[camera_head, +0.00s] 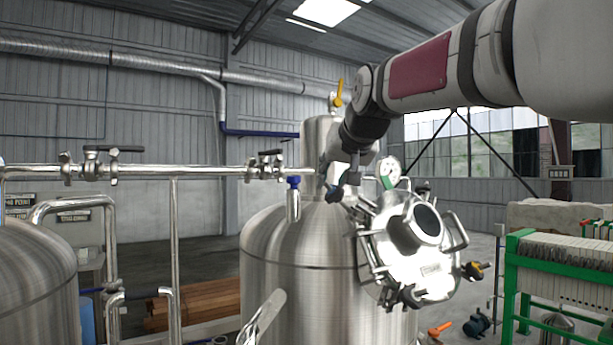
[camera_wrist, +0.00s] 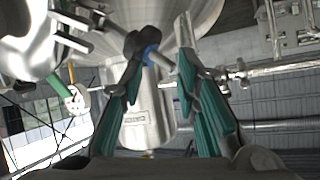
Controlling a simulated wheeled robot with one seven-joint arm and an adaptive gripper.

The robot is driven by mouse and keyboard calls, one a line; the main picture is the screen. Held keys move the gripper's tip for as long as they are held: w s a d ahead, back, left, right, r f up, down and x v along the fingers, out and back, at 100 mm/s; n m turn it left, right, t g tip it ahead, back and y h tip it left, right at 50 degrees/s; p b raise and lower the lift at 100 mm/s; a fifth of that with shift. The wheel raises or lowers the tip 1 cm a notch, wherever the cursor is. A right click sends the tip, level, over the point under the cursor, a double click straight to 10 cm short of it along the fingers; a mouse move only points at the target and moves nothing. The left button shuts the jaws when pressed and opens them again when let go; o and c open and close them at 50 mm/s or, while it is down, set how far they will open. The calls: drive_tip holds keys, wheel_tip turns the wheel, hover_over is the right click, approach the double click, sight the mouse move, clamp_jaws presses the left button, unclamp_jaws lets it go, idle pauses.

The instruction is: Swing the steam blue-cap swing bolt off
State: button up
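A swing bolt with a dark knob and a blue cap (camera_wrist: 151,55) shows between my fingertips in the wrist view. Its metal shank runs to the right of the cap. My gripper (camera_wrist: 160,58) has teal finger pads, spread apart on either side of it. The left finger is close to the knob; I cannot tell if they touch. In the head view my gripper (camera_head: 338,180) is at the upper left of the round manway lid (camera_head: 425,265), where the arm partly hides this bolt. The lid looks closed against the steel tank (camera_head: 300,285).
A pressure gauge (camera_head: 390,170) stands just above. A blue-topped fitting (camera_head: 293,183) and a horizontal pipe (camera_head: 200,172) are to the left. A green-framed filter press (camera_head: 560,260) stands right.

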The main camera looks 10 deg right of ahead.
drive_tip(key=v, duration=1.2)
drive_tip(key=shift+c, duration=0.5)
